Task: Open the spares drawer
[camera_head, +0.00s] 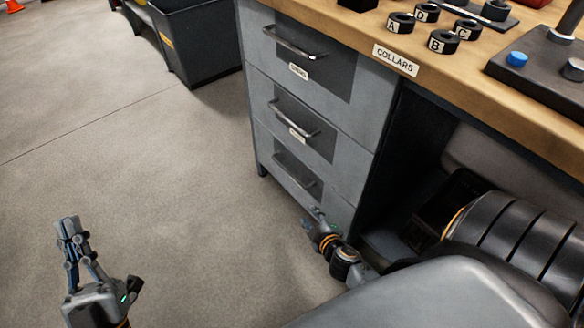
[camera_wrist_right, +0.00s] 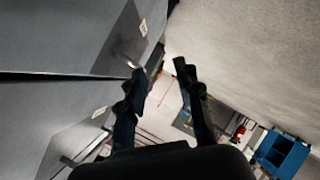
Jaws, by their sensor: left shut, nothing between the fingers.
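A grey drawer unit (camera_head: 352,108) with three stacked drawers stands under the bench. The top drawer has a bar handle (camera_head: 294,43), the middle drawer has a handle (camera_head: 293,118), and the bottom drawer has a handle (camera_head: 296,171). Small labels sit on the top (camera_head: 299,71) and middle (camera_head: 298,133) fronts, too small to read surely. All drawers look shut. My right gripper (camera_head: 315,212) is low by the bottom drawer; in the right wrist view its fingers (camera_wrist_right: 159,68) are apart and empty beside the drawer fronts (camera_wrist_right: 60,40). My left gripper (camera_head: 68,222) is shut and empty over the floor.
The wooden bench top (camera_head: 335,22) carries lettered black collars (camera_head: 443,41), a "COLLARS" label and a dark fixture (camera_head: 545,65) with a blue knob. A dark bin (camera_head: 200,42) stands left of the drawers. The floor (camera_head: 150,130) before the drawers is clear. A blue container (camera_wrist_right: 282,153) shows in the right wrist view.

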